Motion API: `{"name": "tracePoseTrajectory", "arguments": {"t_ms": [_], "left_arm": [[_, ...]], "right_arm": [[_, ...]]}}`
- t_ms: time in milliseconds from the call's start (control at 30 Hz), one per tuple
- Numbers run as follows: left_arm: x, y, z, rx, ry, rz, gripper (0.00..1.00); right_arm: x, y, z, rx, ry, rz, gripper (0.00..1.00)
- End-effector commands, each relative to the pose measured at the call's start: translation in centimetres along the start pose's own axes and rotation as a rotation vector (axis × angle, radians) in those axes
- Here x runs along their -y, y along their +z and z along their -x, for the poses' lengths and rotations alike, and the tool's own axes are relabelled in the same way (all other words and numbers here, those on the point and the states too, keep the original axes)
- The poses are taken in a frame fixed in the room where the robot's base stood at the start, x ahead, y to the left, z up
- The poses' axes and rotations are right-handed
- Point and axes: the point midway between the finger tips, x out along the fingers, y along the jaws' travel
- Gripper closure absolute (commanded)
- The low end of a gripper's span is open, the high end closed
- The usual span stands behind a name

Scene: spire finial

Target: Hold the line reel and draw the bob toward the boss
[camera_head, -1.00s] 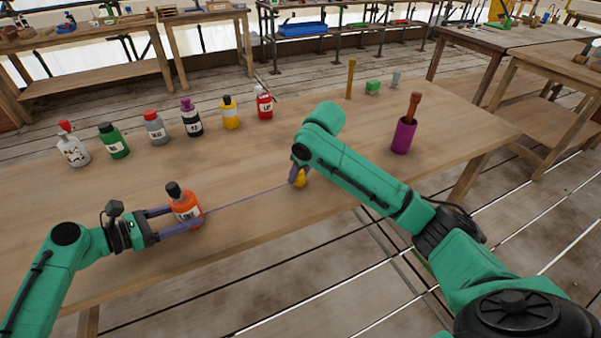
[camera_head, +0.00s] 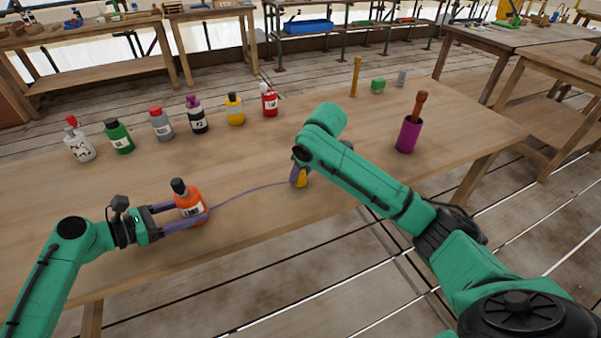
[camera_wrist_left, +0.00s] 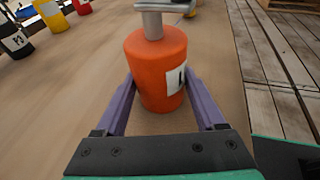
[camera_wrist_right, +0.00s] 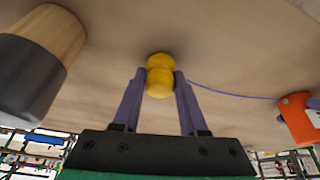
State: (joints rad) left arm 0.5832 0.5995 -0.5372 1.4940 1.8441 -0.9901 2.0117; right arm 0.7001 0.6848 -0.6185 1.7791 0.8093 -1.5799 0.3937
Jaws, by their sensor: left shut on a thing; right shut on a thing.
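The orange line reel (camera_head: 190,206) with a dark cap stands on the table; it also shows in the left wrist view (camera_wrist_left: 156,65). My left gripper (camera_head: 178,216) is shut around its sides. The yellow bob (camera_head: 301,179) is held in my right gripper (camera_head: 299,174), and shows between the fingers in the right wrist view (camera_wrist_right: 160,76). A thin purple line (camera_head: 245,192) runs from reel to bob in a slack curve. A wooden cylinder with a dark end (camera_wrist_right: 38,62), possibly the boss, is at the left of the right wrist view; my right arm seems to hide it in the head view.
Several bottles stand in a row behind, from a white one (camera_head: 80,147) to a red one (camera_head: 269,101). A purple cup (camera_head: 408,135) with a wooden-handled tool stands at the right. A tan post (camera_head: 355,76) and green block (camera_head: 378,87) are at the back.

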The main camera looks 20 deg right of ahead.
Motion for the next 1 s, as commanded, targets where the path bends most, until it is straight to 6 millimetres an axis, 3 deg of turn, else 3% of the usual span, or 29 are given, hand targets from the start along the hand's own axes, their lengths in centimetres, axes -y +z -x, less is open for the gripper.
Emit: {"name": "tracePoseTrajectory", "arguments": {"t_ms": [467,500,567,867,1000], "left_arm": [[0.0,0.1,0.0,0.001,0.000,0.000,0.60],[0.0,0.1,0.0,0.001,0.000,0.000,0.60],[0.0,0.1,0.0,0.001,0.000,0.000,0.60],[0.0,0.1,0.0,0.001,0.000,0.000,0.60],[0.0,0.1,0.0,0.001,0.000,0.000,0.60]], "right_arm": [[0.0,0.2,-0.5,0.000,0.000,0.000,1.00],[0.0,0.2,-0.5,0.000,0.000,0.000,0.43],[0.0,0.2,-0.5,0.000,0.000,0.000,0.23],[0.0,0.2,-0.4,0.000,0.000,0.000,0.23],[-0.1,0.1,1.2,-0.004,0.001,0.000,0.23]]}}
